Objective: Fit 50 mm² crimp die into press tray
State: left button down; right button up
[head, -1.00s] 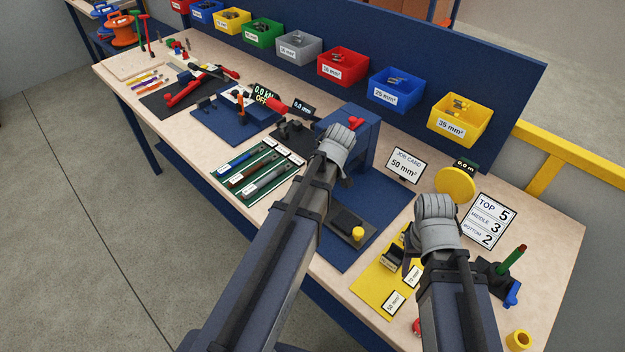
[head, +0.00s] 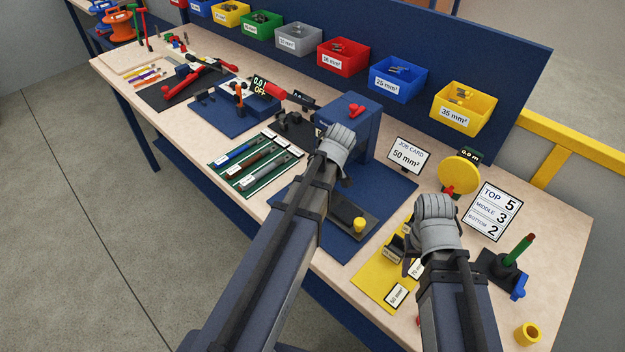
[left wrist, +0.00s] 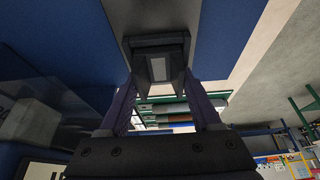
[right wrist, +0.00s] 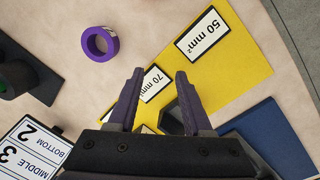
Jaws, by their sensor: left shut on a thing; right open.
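My left gripper (left wrist: 160,78) is shut on a dark block with a pale grey patch (left wrist: 158,66), which appears to be the crimp die. The block is in front of or over the grey press tray (left wrist: 150,16); I cannot tell whether they touch. In the head view the blue press (head: 357,126) stands behind my left wrist, and the tray (head: 341,212) extends toward the front with a yellow knob (head: 359,225). My right gripper (right wrist: 157,78) is open and empty above the yellow die mat (right wrist: 235,75). The 50 mm² label (right wrist: 203,34) has no die visible beside it.
A job card (head: 407,156) reading 50 mm² stands right of the press. A number card (head: 489,211), a yellow disc (head: 459,175) and a green-handled stand (head: 510,262) are at the right. Cable strips (head: 257,165) lie left.

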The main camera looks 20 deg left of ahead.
pick_arm(q)
jog(key=shift+s+d+f, duration=0.1)
jog(key=shift+s+f, duration=0.1)
jog(key=shift+f, duration=0.05)
pick_arm(e)
jog(key=shift+f, duration=0.15)
pick_arm(q)
jog(key=shift+c, duration=0.3)
grip_release()
jog(key=shift+s, duration=0.1)
jog(key=shift+o, duration=0.3)
jog(key=shift+d+r+p, duration=0.15)
jog(key=shift+r+p, duration=0.6)
jog(key=shift+p, duration=0.15)
pick_arm(e)
jog(key=shift+w+a+r, duration=0.15)
jog(key=shift+w+r, duration=0.05)
jog(key=shift+r, duration=0.65)
pick_arm(q)
jog(key=w+p+v, duration=0.1)
jog(key=p+v, duration=0.5)
jog(key=shift+s+r, duration=0.35)
pick_arm(e)
notch_tip(320, 180, up, 6)
jog(key=shift+f, duration=0.1)
pick_arm(q)
jog(key=shift+d, duration=0.1)
